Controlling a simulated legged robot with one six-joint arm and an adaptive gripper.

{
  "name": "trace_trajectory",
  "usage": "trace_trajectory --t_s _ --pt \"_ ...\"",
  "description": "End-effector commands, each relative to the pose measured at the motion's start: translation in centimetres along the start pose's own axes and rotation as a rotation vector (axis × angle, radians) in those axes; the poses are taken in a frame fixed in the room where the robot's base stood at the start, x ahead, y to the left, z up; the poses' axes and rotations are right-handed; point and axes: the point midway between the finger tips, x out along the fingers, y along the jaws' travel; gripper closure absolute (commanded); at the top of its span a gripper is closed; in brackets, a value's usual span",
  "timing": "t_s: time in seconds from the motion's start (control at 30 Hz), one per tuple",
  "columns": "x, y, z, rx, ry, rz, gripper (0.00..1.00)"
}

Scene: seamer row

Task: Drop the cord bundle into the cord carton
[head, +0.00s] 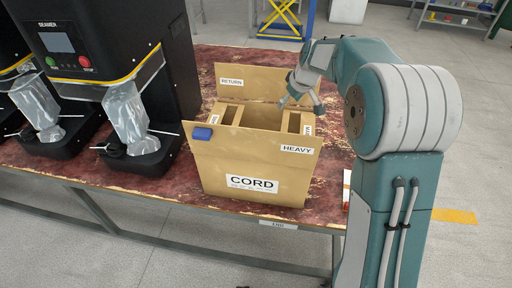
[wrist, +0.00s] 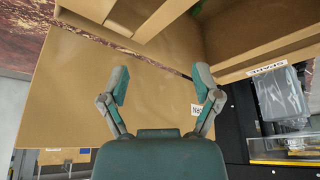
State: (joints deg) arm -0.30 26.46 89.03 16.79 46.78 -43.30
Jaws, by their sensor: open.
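The cord carton (head: 243,165) is a tan box with an open top. It stands on the worn red table, with a CORD label on its front and RETURN and HEAVY labels on its upright flaps. My gripper (head: 301,101) is over the right rear part of the carton's opening. In the wrist view my gripper (wrist: 161,84) has its two fingers spread, with only cardboard showing between them. The carton's cardboard (wrist: 85,95) fills much of that view. I cannot make out a cord bundle in either view; the carton's floor is mostly hidden.
A seamer (head: 125,45) with a clear bag stands close left of the carton, and another is farther left. The red table (head: 160,187) has a narrow free strip in front.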

Motion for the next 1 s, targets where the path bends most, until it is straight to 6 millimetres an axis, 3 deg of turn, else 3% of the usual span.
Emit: trace_trajectory --t_s 0.3,0.5,0.7,1.0 --pt "-6.5 0.0 -0.1 0.000 0.004 0.003 0.19" --pt "-9.8 0.1 -0.1 0.000 0.003 0.003 0.19" --pt "-11.0 0.0 -0.1 0.000 0.000 0.001 0.19" --pt "-11.0 0.0 -0.1 0.000 0.000 0.001 0.19"
